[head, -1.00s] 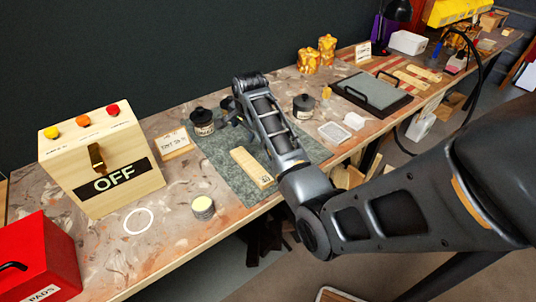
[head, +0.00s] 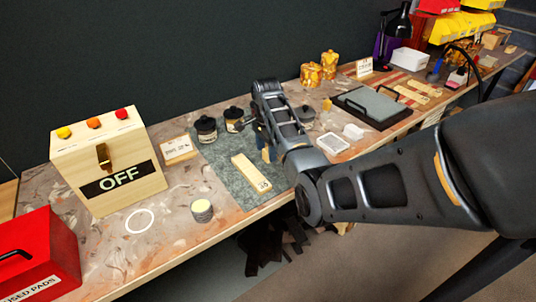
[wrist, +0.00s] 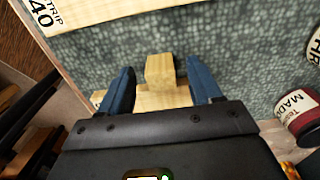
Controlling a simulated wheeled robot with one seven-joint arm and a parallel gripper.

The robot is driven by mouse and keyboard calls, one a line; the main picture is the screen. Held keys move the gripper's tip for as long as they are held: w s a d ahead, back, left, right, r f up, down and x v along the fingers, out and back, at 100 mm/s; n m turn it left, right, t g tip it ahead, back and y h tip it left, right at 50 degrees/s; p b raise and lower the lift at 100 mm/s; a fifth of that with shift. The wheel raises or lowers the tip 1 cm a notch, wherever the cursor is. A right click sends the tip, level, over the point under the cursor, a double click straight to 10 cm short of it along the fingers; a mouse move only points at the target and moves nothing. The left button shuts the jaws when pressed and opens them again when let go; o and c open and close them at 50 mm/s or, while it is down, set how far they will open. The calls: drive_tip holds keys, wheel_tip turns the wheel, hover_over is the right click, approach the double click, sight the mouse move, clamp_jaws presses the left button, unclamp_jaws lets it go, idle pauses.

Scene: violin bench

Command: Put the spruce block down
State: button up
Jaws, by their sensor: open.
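The spruce block, a pale wooden piece, stands between my fingertips in the wrist view (wrist: 160,70), with a wider pale part toward the palm. It also shows in small part beside the fingers in the head view (head: 267,154). My gripper (wrist: 157,88) is open, its two blue fingers on either side of the block with gaps showing. In the head view my gripper (head: 263,143) is low over the grey-green mat (head: 225,166), partly hidden by my arm. The block appears to be at the mat, but its base is hidden.
A labelled wooden strip (head: 250,173) lies on the mat left of my gripper. Black-lidded jars (head: 205,129) stand behind it. A tin (head: 202,211) and a wooden OFF box (head: 108,160) are further left. The bench's front edge is close.

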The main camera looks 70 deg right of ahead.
drive_tip(key=shift+f, duration=0.55)
drive_tip(key=c, duration=1.1)
drive_tip(key=shift+r, duration=0.15)
